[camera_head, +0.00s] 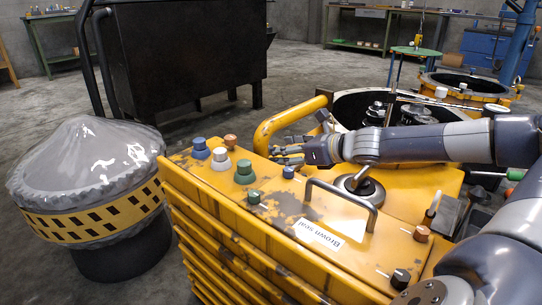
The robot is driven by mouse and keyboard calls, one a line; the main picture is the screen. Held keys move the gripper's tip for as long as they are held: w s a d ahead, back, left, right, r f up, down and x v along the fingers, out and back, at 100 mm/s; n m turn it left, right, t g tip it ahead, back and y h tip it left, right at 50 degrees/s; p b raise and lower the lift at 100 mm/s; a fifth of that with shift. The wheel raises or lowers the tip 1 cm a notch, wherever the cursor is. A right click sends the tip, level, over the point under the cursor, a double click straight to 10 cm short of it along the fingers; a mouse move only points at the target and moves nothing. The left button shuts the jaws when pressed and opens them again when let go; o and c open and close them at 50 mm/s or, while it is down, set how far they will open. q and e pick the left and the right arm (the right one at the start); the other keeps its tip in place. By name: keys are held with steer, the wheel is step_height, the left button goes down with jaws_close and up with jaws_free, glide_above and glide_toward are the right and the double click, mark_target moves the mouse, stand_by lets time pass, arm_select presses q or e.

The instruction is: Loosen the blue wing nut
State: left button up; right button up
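A yellow casing (285,215) stands in front of me, with colored fasteners on its top. A small blue piece (288,172), which may be the blue wing nut, sits on the top right below my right gripper (284,155). A larger blue knob (200,149) stands at the casing's far left corner. My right gripper reaches in from the right with its fingers pointing left, just above the small blue piece. Whether the fingers touch it or how far they are apart is too small to tell. My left gripper is not in view.
White (220,159), green (245,172) and copper (230,141) knobs stand near the blue knob. A thick yellow handle (290,118) and a grey handle (342,195) rise beside my gripper. A covered drum (85,175) stands left; a black cabinet (190,45) stands behind.

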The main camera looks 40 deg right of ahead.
steer(key=shift+p+x, duration=0.3)
steer(key=shift+x, duration=2.45)
steer(key=c, duration=0.8)
